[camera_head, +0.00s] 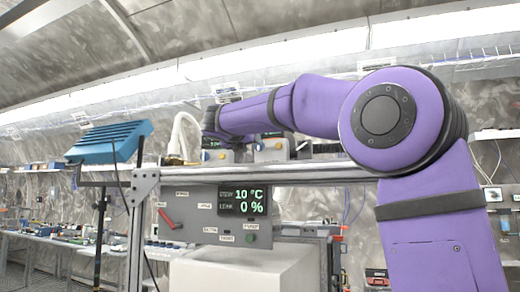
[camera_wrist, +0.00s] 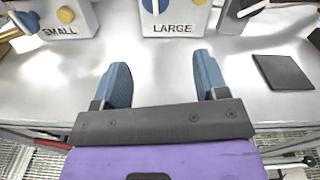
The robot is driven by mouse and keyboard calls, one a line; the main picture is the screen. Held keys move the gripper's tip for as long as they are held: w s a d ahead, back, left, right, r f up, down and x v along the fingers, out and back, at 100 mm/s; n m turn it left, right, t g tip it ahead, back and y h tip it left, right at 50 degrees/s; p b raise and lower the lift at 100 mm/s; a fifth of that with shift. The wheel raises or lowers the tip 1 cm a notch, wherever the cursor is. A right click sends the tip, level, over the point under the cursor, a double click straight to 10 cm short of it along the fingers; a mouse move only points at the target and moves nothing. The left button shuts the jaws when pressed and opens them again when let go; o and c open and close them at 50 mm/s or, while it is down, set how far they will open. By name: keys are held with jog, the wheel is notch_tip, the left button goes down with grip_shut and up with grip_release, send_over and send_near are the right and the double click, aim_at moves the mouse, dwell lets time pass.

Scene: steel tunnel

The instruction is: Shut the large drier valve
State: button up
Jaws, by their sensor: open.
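A pale grey box marked LARGE (camera_wrist: 173,20) stands at the top middle of the wrist view, cut off by the frame edge. Its front shows part of a blue knob (camera_wrist: 155,4) and a small yellow knob (camera_wrist: 199,2). Which knob is the valve, and how it is set, I cannot tell. My gripper (camera_wrist: 161,62) is open and empty, its two blue fingers pointing toward this box over the metal surface, apart from it. In the head view my purple arm reaches left over the bench, and the gripper itself cannot be made out.
A box marked SMALL (camera_wrist: 58,24) stands to the left with a yellow knob. A dark flat plate (camera_wrist: 284,72) lies on the right of the metal bench top (camera_wrist: 157,45). A blue lamp-like unit (camera_head: 110,141) stands left.

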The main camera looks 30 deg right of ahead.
jog(key=shift+w+d+r+n, duration=0.2)
jog(key=shift+w+r, duration=0.1)
jog(key=shift+w, duration=0.1)
jog(key=shift+w+d+r+n, duration=0.1)
jog(key=shift+w+r+n, duration=0.15)
jog(key=shift+w, duration=0.15)
jog(key=x, duration=1)
jog(key=shift+d+r, duration=0.2)
jog(key=shift+d, duration=0.05)
jog(key=c, duration=0.9)
